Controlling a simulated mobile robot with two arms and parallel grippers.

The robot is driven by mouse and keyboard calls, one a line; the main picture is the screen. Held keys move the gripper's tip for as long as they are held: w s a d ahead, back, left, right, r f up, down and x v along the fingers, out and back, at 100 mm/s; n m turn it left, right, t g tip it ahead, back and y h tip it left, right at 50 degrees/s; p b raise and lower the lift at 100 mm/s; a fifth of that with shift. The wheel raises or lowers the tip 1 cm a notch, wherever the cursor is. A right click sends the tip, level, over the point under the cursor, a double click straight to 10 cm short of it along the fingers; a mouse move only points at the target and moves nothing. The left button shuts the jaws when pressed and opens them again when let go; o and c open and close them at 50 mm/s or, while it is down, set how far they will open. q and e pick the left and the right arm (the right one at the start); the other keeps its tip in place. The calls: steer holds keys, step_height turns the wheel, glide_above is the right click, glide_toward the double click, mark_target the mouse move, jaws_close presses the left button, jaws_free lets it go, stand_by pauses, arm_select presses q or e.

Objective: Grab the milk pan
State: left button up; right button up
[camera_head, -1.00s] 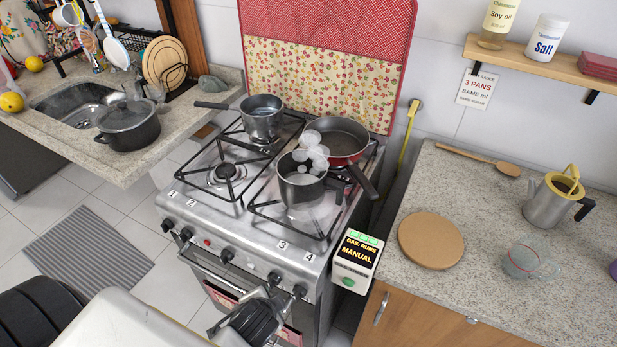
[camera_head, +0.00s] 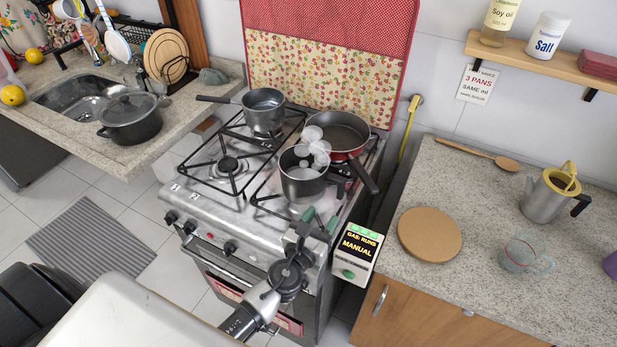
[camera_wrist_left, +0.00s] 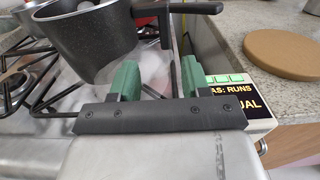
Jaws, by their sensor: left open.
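The pan at the front right of the stove, which I take for the milk pan (camera_head: 302,188), is small, dark and deep. Pale round puffs hang over its rim. In the left wrist view the pan (camera_wrist_left: 85,45) is at the upper left, with its dark handle (camera_wrist_left: 150,9) reaching right along the top edge. My left gripper (camera_head: 317,221) is open and empty, with green fingertips, just in front of the pan. In the wrist view its fingers (camera_wrist_left: 158,80) are spread below the handle and apart from it. My right gripper is not in view.
A red-sided frying pan (camera_head: 338,130) stands behind the milk pan, its handle slanting to the front right. A grey saucepan (camera_head: 263,112) is at the back left. A control box (camera_head: 355,253) reading "MANUAL" is at the stove's front right corner. The front left burner (camera_head: 229,165) is clear.

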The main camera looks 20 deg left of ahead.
mark_target(339, 192)
arm_select(q)
steer(key=w, duration=0.4)
steer(key=shift+w+d, duration=0.1)
steer(key=shift+w, duration=0.3)
steer(key=shift+w+d+r+p, duration=0.15)
steer(key=shift+w+d, duration=0.1)
steer(key=shift+w, duration=1.1)
steer(key=shift+w+d+p, duration=0.15)
steer(key=shift+w+d, duration=0.05)
steer(key=shift+w, duration=1.15)
steer(key=shift+s+r, duration=0.1)
steer(key=shift+c, duration=0.5)
jaws_close()
